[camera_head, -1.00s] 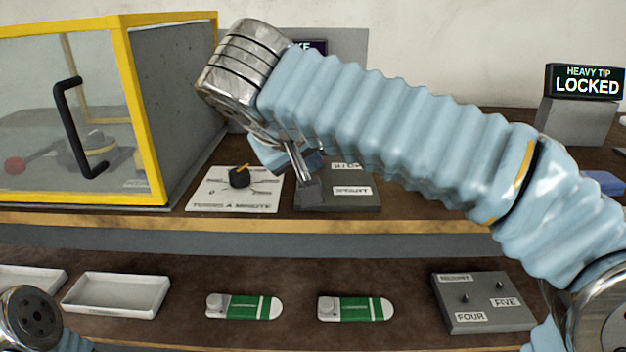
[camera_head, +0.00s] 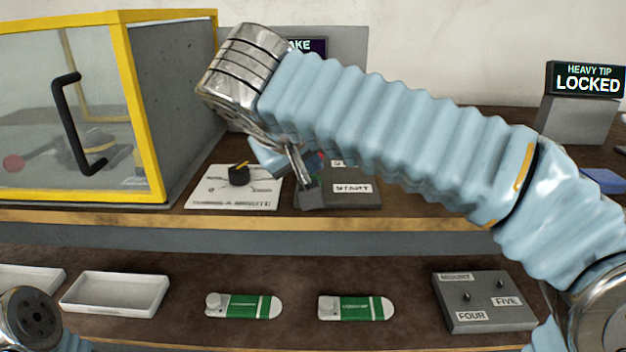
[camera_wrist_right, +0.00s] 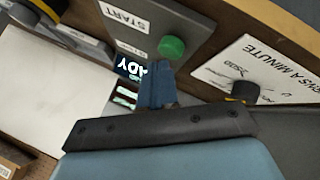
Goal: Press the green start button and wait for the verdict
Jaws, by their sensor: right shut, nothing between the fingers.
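The green start button (camera_wrist_right: 172,47) shows in the right wrist view on a grey panel beside a START label (camera_wrist_right: 124,18). A lit screen (camera_wrist_right: 142,76) partly shows "ADY". My left gripper is out of view.
A dial plate (camera_head: 235,195) lies left of the panel, beside a yellow-framed clear case (camera_head: 140,110). A sign (camera_head: 587,80) reads "HEAVY TIP LOCKED". The lower shelf holds white trays (camera_head: 115,306), two green-and-white pieces (camera_head: 245,306) and a grey block (camera_head: 484,311).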

